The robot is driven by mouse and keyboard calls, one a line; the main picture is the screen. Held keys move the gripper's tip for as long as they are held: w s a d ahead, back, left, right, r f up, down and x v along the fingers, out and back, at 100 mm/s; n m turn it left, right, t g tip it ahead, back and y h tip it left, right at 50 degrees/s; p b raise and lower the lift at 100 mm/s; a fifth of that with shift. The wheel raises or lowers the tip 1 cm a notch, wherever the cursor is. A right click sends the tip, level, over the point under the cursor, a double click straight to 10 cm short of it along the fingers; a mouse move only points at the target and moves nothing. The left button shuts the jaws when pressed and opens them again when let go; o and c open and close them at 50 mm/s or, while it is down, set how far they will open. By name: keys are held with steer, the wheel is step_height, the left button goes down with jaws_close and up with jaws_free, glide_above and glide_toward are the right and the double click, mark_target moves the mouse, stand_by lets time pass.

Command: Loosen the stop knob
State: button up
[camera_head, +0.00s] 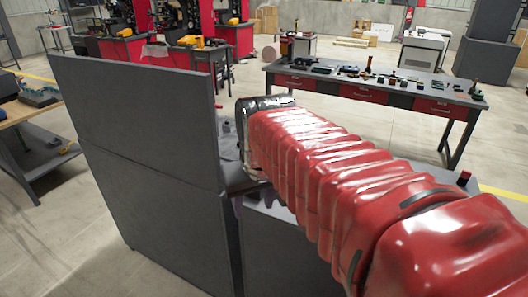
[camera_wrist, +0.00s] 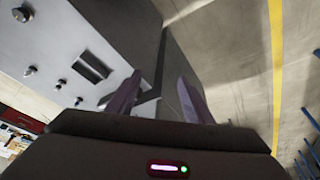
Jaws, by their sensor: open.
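In the wrist view, a light grey machine panel (camera_wrist: 95,32) fills the upper left. It carries several small round dark and metallic knobs or buttons, among them one at the top left (camera_wrist: 22,13) and one lower down (camera_wrist: 58,84). I cannot tell which is the stop knob. A dark rectangular slot (camera_wrist: 90,66) sits near them. My gripper (camera_wrist: 160,76) has its two purplish fingers spread apart with nothing between them, to the right of the knobs. In the head view my red-sleeved arm hides much of the grey cabinet (camera_head: 285,255), and the gripper is mostly hidden.
A tall dark grey panel (camera_head: 130,120) stands left of my arm. A small red knob (camera_head: 464,177) shows beyond my arm at the right. A workbench with red drawers (camera_head: 375,95) stands behind. Open floor (camera_wrist: 235,60) lies right of the gripper.

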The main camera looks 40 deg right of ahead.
steer(key=s+a+f+n+t, duration=0.1)
steer(key=s+a+f, duration=0.1)
steer(key=a, duration=0.4)
steer(key=s+a+f+n+y, duration=0.1)
steer(key=s+a+f+n, duration=0.1)
steer(key=a, duration=0.3)
steer(key=shift+s+a+t, duration=0.4)
steer(key=shift+s, duration=0.45)
